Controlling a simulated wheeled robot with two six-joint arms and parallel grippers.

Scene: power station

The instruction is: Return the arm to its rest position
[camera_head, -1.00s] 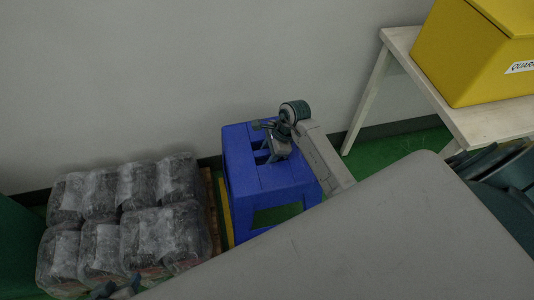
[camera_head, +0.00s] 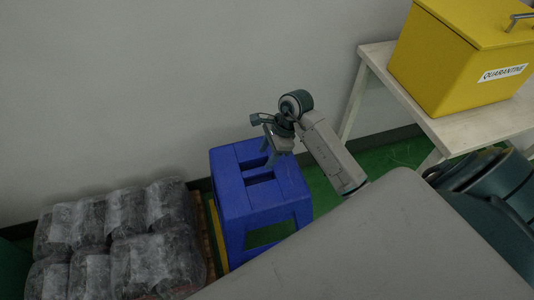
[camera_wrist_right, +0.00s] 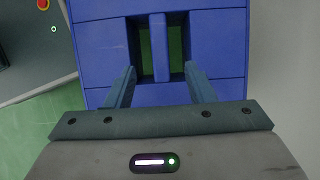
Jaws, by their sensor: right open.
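My right gripper (camera_head: 269,141) is in the head view, at the end of my right arm, which comes in from the right. It hangs above the back of a blue stool (camera_head: 262,200) with slots in its top. In the right wrist view, its two fingers (camera_wrist_right: 160,88) are apart with nothing between them. The stool's top (camera_wrist_right: 196,58) lies beyond the fingertips in that view. My left gripper is not in view.
Several plastic-wrapped bundles (camera_head: 140,238) sit on a pallet left of the stool. A yellow box (camera_head: 440,70) marked QUARANTINE stands on a pale table (camera_head: 478,127) at the right. A grey wall (camera_head: 130,80) runs behind.

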